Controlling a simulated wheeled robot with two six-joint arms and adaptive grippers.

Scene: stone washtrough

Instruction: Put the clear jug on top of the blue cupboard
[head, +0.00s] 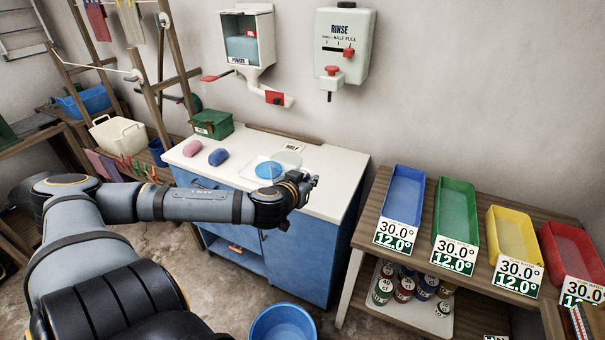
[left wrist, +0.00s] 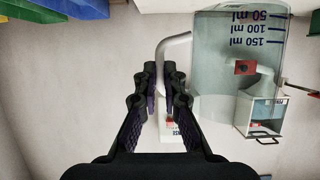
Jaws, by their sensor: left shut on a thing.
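My left gripper (head: 305,181) is over the right part of the blue cupboard's (head: 300,262) white top. In the left wrist view the gripper (left wrist: 163,72) is shut on the pale handle of the clear jug (left wrist: 215,55), which carries dark ml marks. That view is upside down and cuts off the jug's base. In the head view the clear jug (head: 287,156) shows only faintly behind the gripper, over the white top. I cannot tell whether its base touches the top. My right gripper is not in view.
On the cupboard top are a pink lump (head: 192,148), a blue lump (head: 219,157), a green box (head: 212,124) and a round blue patch (head: 268,170). A powder dispenser (head: 246,45) and rinse dispenser (head: 343,45) hang behind. Coloured trays (head: 457,213) stand right; a blue tub (head: 283,325) is in front.

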